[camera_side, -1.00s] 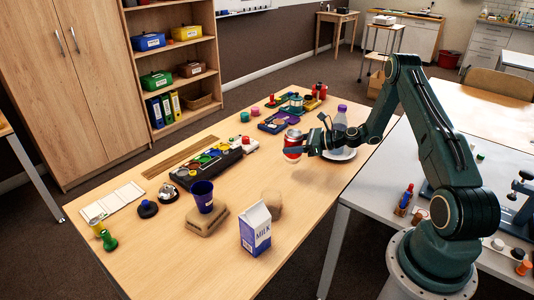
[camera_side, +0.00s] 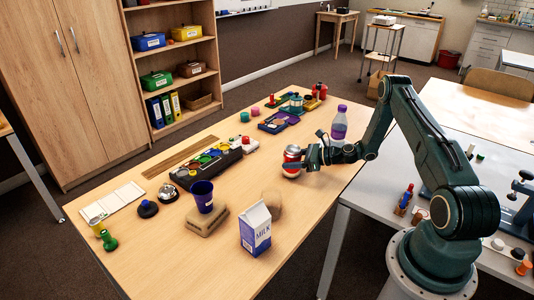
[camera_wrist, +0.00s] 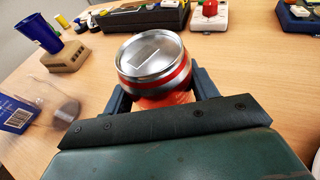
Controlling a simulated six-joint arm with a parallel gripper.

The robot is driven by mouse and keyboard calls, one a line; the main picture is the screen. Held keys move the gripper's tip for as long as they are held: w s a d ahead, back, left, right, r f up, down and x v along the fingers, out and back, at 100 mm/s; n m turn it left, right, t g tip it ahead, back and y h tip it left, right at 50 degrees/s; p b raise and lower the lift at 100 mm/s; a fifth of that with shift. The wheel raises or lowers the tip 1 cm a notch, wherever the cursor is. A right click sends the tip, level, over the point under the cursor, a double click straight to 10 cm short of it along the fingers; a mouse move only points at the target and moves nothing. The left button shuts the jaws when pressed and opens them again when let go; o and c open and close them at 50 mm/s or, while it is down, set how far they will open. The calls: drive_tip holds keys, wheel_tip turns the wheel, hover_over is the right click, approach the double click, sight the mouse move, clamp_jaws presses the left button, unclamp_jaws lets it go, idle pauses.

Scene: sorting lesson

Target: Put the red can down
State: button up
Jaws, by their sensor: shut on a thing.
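The red can (camera_side: 291,155) has a silver top and stands upright between the fingers of my gripper (camera_side: 300,160) near the right side of the wooden table (camera_side: 225,265). My gripper is shut on it. In the wrist view the can (camera_wrist: 152,62) shows its round silver lid and a red band, slightly tilted in the picture, with a dark finger on each side. The can's base is at or very close to the tabletop; I cannot tell whether it touches.
A clear bottle with a purple cap (camera_side: 339,124) stands just behind my gripper. A milk carton (camera_side: 255,232), a blue cup (camera_side: 202,197) on a tan block (camera_side: 206,220) and a see-through brownish thing (camera_side: 272,203) stand nearer the front. A dark tray (camera_side: 212,160) lies to the left.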

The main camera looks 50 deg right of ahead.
drive_tip(key=shift+f, duration=0.15)
drive_tip(key=o, duration=0.9)
drive_tip(key=shift+o, duration=0.2)
drive_tip(key=shift+r, duration=0.2)
drive_tip(key=shift+v, duration=3.8)
drive_tip(key=shift+w, duration=0.1)
